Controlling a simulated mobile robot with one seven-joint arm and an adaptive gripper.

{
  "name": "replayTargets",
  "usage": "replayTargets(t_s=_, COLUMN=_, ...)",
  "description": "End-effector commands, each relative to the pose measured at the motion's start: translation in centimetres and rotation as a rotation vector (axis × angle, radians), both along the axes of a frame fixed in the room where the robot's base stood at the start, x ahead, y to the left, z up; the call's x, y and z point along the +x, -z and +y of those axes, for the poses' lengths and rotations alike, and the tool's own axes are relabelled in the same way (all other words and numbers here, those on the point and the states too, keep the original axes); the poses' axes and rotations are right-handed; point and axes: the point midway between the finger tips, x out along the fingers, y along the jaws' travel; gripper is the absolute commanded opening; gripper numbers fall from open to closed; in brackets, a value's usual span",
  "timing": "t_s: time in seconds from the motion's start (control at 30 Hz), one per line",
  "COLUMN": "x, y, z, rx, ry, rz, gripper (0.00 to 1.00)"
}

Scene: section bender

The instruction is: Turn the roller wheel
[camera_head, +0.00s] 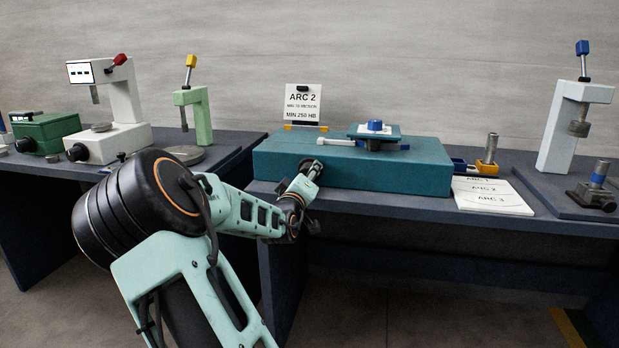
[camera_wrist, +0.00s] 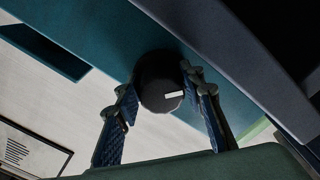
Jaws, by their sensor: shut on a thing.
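The roller wheel appears in the wrist view as a round black knob (camera_wrist: 158,78) with a short white mark on its face. It sits at the teal body of the bender (camera_wrist: 112,42). My gripper (camera_wrist: 162,92) has one blue-padded finger on each side of the knob and is shut on it. In the head view the teal bender (camera_head: 350,172) stands on the dark bench, and my gripper (camera_head: 313,168) is at its front face, left of the middle. The knob is hidden there behind my gripper.
On the bender are a blue-topped part (camera_head: 375,126) and a white handle (camera_head: 336,142). An ARC 2 sign (camera_head: 302,104) stands behind. A printed sheet (camera_head: 490,196) lies to the right. White (camera_head: 122,105) and green (camera_head: 196,110) presses stand left, another white press (camera_head: 565,130) right.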

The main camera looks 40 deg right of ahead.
Motion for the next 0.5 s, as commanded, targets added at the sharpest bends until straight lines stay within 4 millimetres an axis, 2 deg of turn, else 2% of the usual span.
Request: replayTargets(t_s=0.5, x=0.15, y=-0.1, z=0.12, rx=0.019, ry=-0.003, rz=-0.026, gripper=0.12)
